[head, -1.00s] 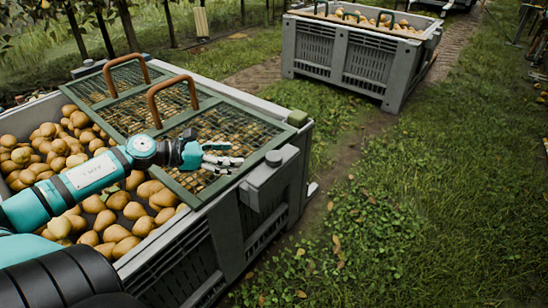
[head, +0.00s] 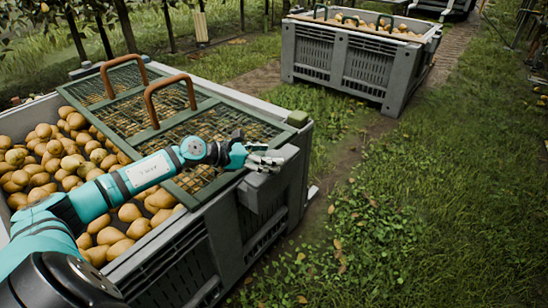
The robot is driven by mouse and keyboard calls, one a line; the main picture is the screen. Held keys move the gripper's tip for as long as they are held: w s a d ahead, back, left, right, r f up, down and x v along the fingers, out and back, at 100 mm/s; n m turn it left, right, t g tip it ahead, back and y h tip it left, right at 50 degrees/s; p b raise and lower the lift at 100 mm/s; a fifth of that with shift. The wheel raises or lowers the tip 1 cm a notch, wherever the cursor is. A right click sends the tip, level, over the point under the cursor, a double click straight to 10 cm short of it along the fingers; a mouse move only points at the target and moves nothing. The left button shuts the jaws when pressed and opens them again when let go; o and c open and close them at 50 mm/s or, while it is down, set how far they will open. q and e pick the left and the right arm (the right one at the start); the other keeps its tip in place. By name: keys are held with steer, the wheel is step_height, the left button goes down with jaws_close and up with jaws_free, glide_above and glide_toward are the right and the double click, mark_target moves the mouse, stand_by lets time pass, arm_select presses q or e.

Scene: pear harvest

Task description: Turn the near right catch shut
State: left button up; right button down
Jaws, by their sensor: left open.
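The near right catch is a grey block (head: 268,186) on the bin's right wall, close to the lid's near right corner. Its dark round knob is hidden behind my gripper. My left gripper (head: 268,160) is open, with its fingers at the top of this catch. I cannot tell whether the fingers touch the knob or are around it. The green mesh lid (head: 192,179) lies over the right part of the grey bin (head: 187,253). My right gripper is not in view.
Pears (head: 60,150) fill the bin's uncovered left part. Two brown handles (head: 168,84) stand up from the lid. A green catch (head: 298,118) is at the bin's far right corner. Another pear bin (head: 345,62) stands behind. Grass on the right is open.

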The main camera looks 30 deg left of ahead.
arm_select(q)
steer(key=shift+x, duration=1.3)
steer(key=shift+s, duration=0.1)
steer(key=shift+c, duration=0.4)
jaws_close()
